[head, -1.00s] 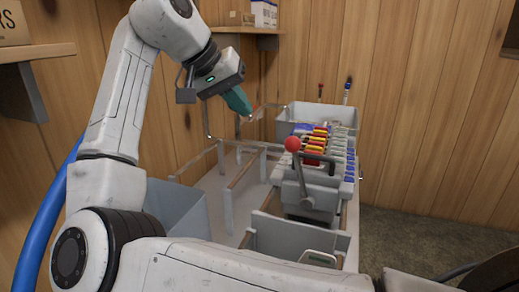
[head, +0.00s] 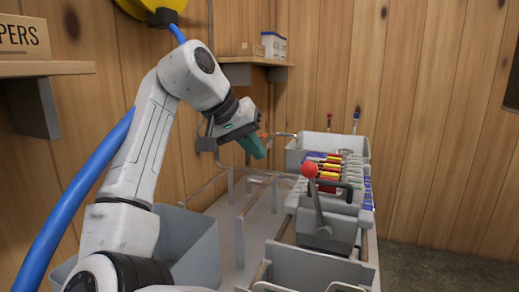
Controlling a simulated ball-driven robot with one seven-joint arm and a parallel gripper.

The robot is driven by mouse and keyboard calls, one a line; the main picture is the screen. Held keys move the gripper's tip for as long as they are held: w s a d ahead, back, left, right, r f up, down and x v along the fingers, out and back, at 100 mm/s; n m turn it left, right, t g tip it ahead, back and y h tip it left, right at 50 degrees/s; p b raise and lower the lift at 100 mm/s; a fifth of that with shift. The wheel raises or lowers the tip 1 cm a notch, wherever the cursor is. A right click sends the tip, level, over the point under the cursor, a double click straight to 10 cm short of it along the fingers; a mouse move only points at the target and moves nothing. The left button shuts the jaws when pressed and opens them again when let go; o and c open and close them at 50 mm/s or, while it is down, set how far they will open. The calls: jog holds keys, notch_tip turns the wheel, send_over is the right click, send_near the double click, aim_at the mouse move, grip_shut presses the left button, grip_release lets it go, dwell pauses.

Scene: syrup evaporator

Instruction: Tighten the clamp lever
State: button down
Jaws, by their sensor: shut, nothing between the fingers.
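The clamp lever (head: 317,202) is a grey metal arm with a red ball knob (head: 309,170) on top. It stands nearly upright, leaning slightly left, on a grey clamp block (head: 327,236) at the right side of the metal evaporator. My gripper (head: 257,152) has green fingers that point down and to the right. It is shut and empty, in the air to the left of the red knob and apart from it. The lower part of the lever's pivot is hard to make out.
Several red, yellow and blue items (head: 335,165) lie in a row behind the lever. A grey bin (head: 355,149) stands at the back and another grey bin (head: 190,245) at the left. Metal dividers (head: 240,225) cross the pan. A wooden shelf (head: 250,60) is on the wall above.

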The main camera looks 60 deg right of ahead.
jog(key=s+d+f+b, duration=0.1)
jog(key=s+d+f, duration=0.3)
jog(key=s+d, duration=0.1)
jog(key=shift+s+d+f, duration=0.25)
jog(key=shift+s+f, duration=0.15)
